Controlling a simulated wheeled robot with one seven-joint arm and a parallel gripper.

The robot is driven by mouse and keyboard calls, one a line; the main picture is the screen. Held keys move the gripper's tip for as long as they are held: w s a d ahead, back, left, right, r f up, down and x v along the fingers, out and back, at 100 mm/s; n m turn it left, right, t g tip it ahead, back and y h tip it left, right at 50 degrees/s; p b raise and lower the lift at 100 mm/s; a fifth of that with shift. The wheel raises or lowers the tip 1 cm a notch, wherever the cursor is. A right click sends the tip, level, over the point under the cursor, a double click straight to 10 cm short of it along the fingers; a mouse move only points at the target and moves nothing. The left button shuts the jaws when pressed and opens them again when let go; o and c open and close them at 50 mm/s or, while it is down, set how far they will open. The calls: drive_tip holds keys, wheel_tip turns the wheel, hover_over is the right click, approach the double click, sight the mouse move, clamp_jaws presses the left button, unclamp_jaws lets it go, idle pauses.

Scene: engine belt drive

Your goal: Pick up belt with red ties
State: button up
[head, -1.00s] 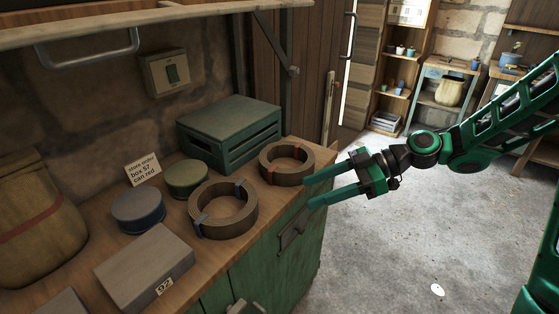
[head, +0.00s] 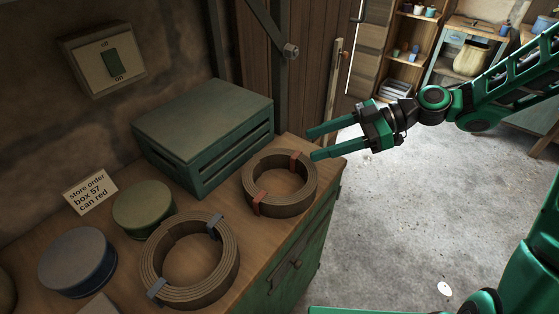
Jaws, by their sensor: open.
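The belt with red ties (head: 305,201) is a brown coiled ring lying flat near the right end of the wooden counter. One red tie shows at its upper right and one at its lower left. My gripper (head: 311,144) is open and empty, its two green fingers pointing left. In the picture the fingertips are just above and right of the belt's far edge; I cannot tell how high they are over it. A second coiled belt with blue-grey ties (head: 226,276) lies on the counter to the left and nearer.
A green slatted crate (head: 205,135) stands behind the belts. A green can (head: 144,206), a blue can (head: 75,262) and a note card (head: 90,193) are at the left. A wall switch (head: 103,58) hangs above. Open floor (head: 410,220) lies right of the counter.

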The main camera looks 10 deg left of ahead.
sight(281, 152)
drive_tip(key=shift+w+a, duration=0.1)
drive_tip(key=shift+w, duration=0.2)
drive_tip(key=shift+w+a+f, duration=0.1)
drive_tip(key=shift+a+f, duration=0.1)
drive_tip(key=shift+a, duration=0.15)
drive_tip(key=x, duration=1)
drive_tip(key=shift+a+r, duration=0.1)
clamp_jaws()
